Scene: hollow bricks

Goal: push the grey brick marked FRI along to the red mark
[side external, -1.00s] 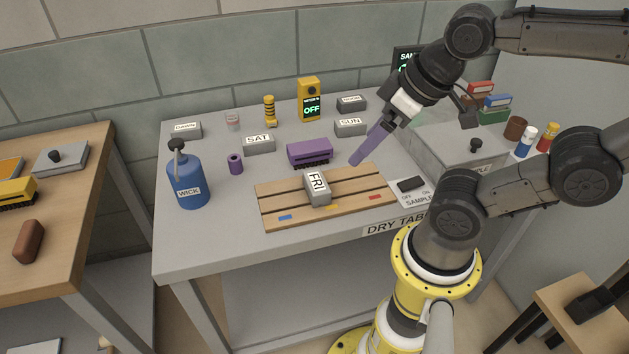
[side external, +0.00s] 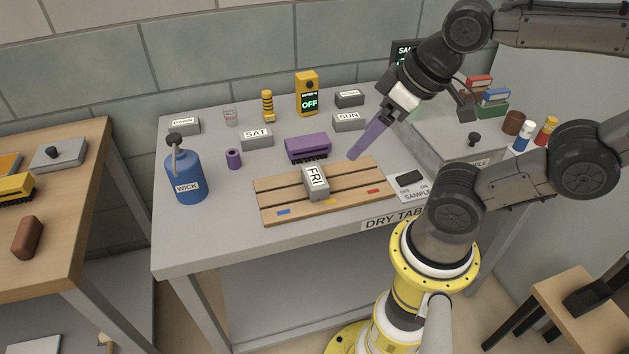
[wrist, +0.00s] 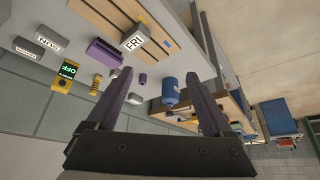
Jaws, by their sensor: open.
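The grey brick marked FRI (side external: 316,184) sits on the wooden slatted board (side external: 273,194), about midway along it, close to the yellow mark (side external: 330,202). The red mark (side external: 373,191) is on the board's front edge, to the right of the brick. A blue mark (side external: 284,211) is to the left. My gripper (side external: 352,157), with purple fingers, is above the board's back right part, apart from the brick. The wrist view shows the fingers (wrist: 158,76) spread with nothing between them, and the FRI brick (wrist: 134,39) beyond.
A purple brush (side external: 307,148) lies just behind the board. Grey bricks marked SAT (side external: 257,139) and SUN (side external: 348,121) stand farther back. A blue WICK bottle (side external: 187,174) stands left, with clear table before the board.

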